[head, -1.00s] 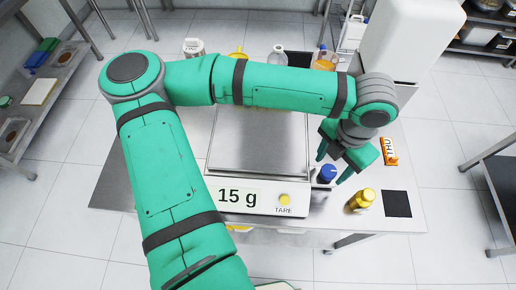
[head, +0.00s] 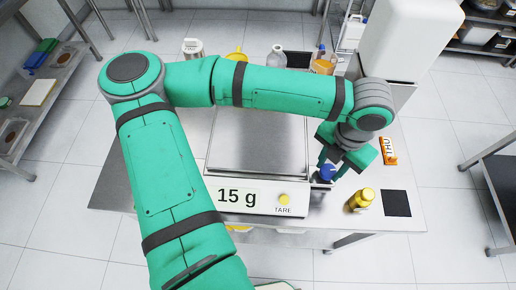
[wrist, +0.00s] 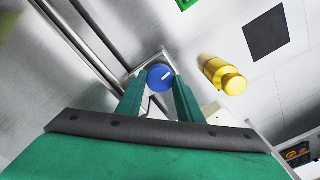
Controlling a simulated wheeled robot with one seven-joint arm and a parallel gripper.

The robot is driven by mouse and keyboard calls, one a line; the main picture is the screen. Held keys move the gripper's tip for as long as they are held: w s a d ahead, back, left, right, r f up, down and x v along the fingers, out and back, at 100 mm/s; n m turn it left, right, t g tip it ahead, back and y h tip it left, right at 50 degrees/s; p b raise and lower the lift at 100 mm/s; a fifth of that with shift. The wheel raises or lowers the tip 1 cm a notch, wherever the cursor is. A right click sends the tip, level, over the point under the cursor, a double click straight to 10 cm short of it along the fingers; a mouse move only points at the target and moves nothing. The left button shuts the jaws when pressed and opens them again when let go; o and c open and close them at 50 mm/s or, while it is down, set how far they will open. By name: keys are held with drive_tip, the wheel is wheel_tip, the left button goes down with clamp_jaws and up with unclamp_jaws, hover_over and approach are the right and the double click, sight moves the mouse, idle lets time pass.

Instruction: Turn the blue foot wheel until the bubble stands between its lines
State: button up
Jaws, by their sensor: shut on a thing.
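The blue foot wheel (head: 327,173) sits at the front right corner of the scale (head: 262,198), whose display reads 15 g.
An orange THU block (head: 388,151) lies behind. Bottles and a yellow funnel stand along the back of the table.

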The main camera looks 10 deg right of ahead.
drive_tip(key=n, duration=0.3)
idle(0.4)
drive_tip(key=shift+n, duration=2.3)
drive_tip(key=shift+n, duration=1.2)
drive_tip(key=o, duration=1.1)
drive_tip(key=shift+r, duration=0.1)
drive_tip(key=shift+r, duration=2.9)
